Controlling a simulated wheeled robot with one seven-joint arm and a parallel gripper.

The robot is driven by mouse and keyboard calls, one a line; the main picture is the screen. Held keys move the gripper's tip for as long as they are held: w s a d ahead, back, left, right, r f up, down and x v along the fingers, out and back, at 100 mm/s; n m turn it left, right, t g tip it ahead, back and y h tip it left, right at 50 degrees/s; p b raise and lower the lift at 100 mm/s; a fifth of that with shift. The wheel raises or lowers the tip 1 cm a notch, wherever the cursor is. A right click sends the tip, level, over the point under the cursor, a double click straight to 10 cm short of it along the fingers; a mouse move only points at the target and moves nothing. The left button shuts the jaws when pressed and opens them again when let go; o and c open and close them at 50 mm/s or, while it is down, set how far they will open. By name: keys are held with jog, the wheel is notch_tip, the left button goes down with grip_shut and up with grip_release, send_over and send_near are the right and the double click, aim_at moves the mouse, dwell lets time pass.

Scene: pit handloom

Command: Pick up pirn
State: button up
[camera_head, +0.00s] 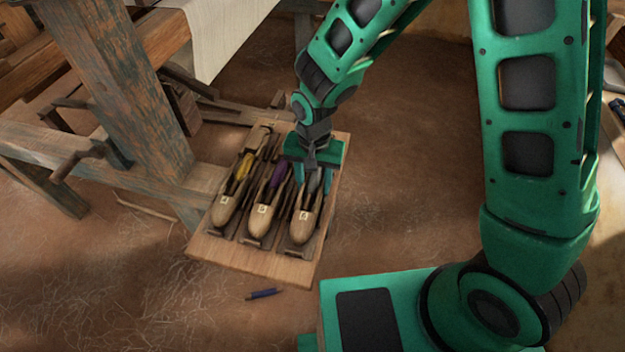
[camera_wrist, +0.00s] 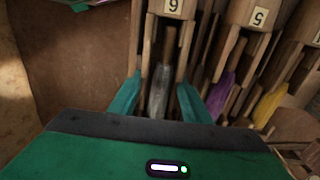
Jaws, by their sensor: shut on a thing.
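The tray (camera_head: 292,268) holds three wooden shuttles side by side, each with a pirn in its slot. The right shuttle (camera_head: 302,228) holds a grey pirn (camera_wrist: 158,92); the middle one holds a purple pirn (camera_head: 276,182), the left one a yellow pirn (camera_head: 244,166). My gripper (camera_head: 313,180) points down over the right shuttle. In the wrist view its teal fingers (camera_wrist: 160,98) stand wide apart, one on each side of that shuttle's walls, with the grey pirn between them. The fingers look closed on the shuttle's sides; the exact contact is partly hidden.
A blue pen-like stick (camera_head: 264,294) lies on the floor in front of the tray. The loom's wooden post (camera_head: 125,80) and beams stand close on the left, with pale cloth (camera_head: 225,35) above.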

jog(key=o, duration=1.3)
jog(key=shift+f, duration=0.1)
jog(key=shift+o, duration=0.2)
notch_tip(320, 180, up, 11)
jog(key=shift+d, duration=0.35)
jog(key=shift+f, duration=0.1)
jog(key=d+r, duration=0.5)
jog(key=d, duration=0.8)
jog(key=s+d+r+m, duration=0.1)
jog(key=s+d, duration=0.3)
jog(key=d, duration=0.4)
jog(key=s+d+r+m, duration=0.1)
jog(key=s+d+r, duration=0.3)
jog(key=d, duration=0.5)
jog(key=shift+s+r+h, duration=0.15)
jog(key=shift+s+h, duration=0.15)
jog(key=shift+s, duration=0.3)
jog(key=shift+o, duration=0.5)
jog(key=s+d+r, duration=0.1)
jog(key=s+d, duration=0.4)
jog(key=s, duration=0.4)
jog(key=shift+s+m+y, duration=0.3)
jog(key=shift+s+y, duration=0.05)
jog(key=shift+y, duration=0.05)
